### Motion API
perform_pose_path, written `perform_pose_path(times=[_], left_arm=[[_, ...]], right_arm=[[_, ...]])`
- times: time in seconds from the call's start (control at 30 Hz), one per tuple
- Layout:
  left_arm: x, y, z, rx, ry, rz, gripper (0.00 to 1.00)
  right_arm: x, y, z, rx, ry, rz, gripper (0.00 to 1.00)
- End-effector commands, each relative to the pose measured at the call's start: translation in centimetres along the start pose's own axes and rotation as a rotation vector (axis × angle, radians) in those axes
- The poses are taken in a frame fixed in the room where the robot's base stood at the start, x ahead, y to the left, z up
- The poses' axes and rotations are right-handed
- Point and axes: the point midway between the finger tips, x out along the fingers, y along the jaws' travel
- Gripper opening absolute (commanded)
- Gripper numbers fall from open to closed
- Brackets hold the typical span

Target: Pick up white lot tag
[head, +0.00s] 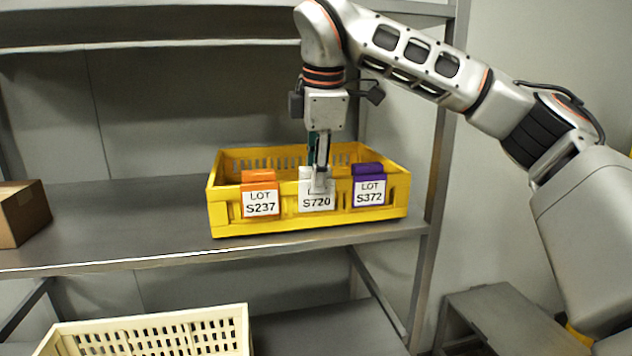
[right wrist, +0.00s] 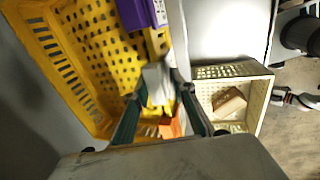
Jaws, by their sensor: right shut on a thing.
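The white lot tag (head: 315,203), marked S720, hangs at the middle of the front wall of the yellow crate (head: 231,222). My right gripper (head: 320,188) reaches down from above and is shut on the top of this tag, hiding part of its lettering. In the right wrist view the white tag (right wrist: 158,82) shows between the fingers of the right gripper (right wrist: 160,92). An orange tag (head: 260,198), S237, hangs to its left, and a purple tag (head: 369,187), S372, to its right. My left gripper is not in view.
The yellow crate stands on a grey metal shelf (head: 120,225). A cardboard box (head: 18,214) is at the shelf's left end. A cream crate (head: 160,335) is lower in front; in the right wrist view a brown box (right wrist: 229,103) lies inside it. The shelf between box and yellow crate is clear.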

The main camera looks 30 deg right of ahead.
Motion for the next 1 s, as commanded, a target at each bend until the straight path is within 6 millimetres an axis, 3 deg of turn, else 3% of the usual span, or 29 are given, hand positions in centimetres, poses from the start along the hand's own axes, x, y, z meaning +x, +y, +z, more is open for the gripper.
perform_pose_path(times=[0.17,0.27,0.3,0.57,0.77,1.0], left_arm=[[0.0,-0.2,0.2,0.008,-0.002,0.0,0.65],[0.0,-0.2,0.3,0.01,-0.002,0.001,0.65],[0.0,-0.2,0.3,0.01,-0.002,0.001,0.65],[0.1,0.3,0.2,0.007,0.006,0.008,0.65],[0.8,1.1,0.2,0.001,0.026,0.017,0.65],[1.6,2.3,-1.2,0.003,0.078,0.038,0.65]], right_arm=[[-0.1,0.1,0.0,0.001,-0.001,0.004,0.1],[-0.4,0.3,0.0,0.002,-0.001,0.005,0.04],[-0.7,0.4,0.0,0.003,-0.001,0.005,0.0],[-3.5,1.2,0.0,0.003,0.0,0.007,0.0],[-4.1,-2.0,0.1,-0.001,0.0,0.006,0.0],[-5.8,-7.8,0.3,-0.004,0.001,0.007,0.0]])
